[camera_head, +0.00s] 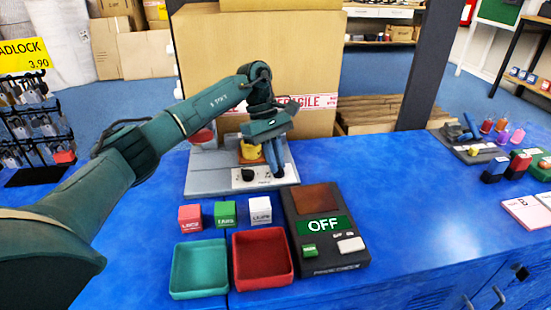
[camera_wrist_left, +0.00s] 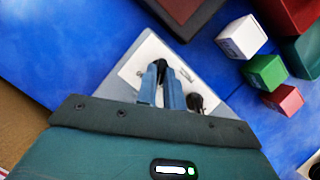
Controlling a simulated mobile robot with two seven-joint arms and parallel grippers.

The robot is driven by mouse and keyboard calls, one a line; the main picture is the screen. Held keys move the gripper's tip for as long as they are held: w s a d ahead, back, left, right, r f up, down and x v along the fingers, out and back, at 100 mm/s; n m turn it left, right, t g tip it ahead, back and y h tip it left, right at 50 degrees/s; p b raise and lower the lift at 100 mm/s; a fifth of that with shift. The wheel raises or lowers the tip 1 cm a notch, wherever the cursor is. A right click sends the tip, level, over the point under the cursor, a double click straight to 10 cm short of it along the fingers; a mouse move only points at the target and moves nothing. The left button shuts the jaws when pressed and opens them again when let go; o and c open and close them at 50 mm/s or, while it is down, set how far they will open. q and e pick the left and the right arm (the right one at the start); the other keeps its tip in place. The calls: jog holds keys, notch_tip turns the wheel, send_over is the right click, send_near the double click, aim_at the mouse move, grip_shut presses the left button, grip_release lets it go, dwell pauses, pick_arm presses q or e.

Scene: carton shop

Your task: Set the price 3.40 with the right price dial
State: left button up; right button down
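The price device (camera_head: 205,185) is a grey base with a white dial panel (camera_head: 240,184) along its front. A black left dial (camera_head: 248,175) stands free on the panel; it also shows in the left wrist view (camera_wrist_left: 195,102). My left gripper (camera_head: 279,172) points down at the panel's right end, where the right dial is mostly hidden. In the left wrist view its two blue fingers (camera_wrist_left: 162,84) are close together with a dark knob between them, seemingly the right dial. The dial's setting cannot be read. My right gripper is not in view.
A dark machine (camera_head: 352,262) reading OFF stands in front right. Red, green and white small boxes (camera_head: 225,213) stand before the device, with green (camera_head: 200,292) and red (camera_head: 263,283) trays nearer. A large carton (camera_head: 225,60) stands behind. A padlock rack (camera_head: 35,135) is left.

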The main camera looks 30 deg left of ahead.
pick_arm(q)
jog(key=o, duration=0.4)
jog(key=shift+o, duration=0.2)
